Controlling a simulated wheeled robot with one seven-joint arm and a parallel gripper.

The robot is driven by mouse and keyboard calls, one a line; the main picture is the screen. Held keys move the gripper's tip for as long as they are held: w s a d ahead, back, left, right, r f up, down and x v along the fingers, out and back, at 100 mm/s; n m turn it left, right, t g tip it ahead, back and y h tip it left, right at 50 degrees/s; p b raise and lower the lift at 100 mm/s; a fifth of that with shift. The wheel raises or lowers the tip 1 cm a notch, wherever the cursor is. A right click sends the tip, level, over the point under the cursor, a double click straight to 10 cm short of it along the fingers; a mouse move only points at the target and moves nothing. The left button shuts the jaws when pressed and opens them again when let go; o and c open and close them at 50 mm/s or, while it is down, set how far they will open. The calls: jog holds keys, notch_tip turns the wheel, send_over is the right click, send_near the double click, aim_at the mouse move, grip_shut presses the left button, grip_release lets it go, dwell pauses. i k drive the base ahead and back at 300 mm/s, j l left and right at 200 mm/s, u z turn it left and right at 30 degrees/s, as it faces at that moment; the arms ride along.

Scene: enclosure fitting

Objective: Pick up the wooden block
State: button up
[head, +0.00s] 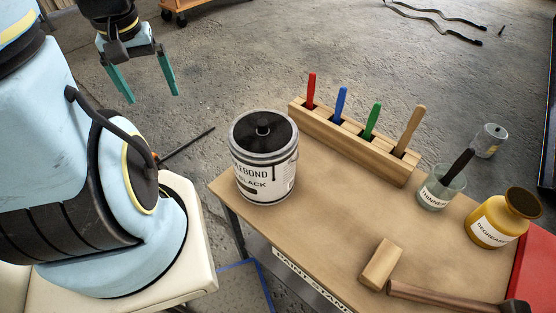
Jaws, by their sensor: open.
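The wooden block (381,264) is a small, light-brown block lying on the tan tabletop (309,211), near its front edge. My gripper (150,92) is at the upper left, with two green fingers spread apart and nothing between them. It is well away from the block, beyond the table's left end and over the grey floor. The block is fully in view and nothing touches it from above.
A paint can (264,178) stands at the table's left. A wooden rack (350,143) holds several coloured handles at the back. A glass jar (437,190) and yellow jar (490,228) stand right. The table's middle is clear.

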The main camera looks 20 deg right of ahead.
aim_at(374, 276)
jog(key=j+z, duration=0.1)
jog(key=z, duration=0.3)
jog(key=k+z, duration=0.1)
jog(key=z, duration=0.3)
jog(key=k+j+z, duration=0.1)
jog(key=z, duration=0.3)
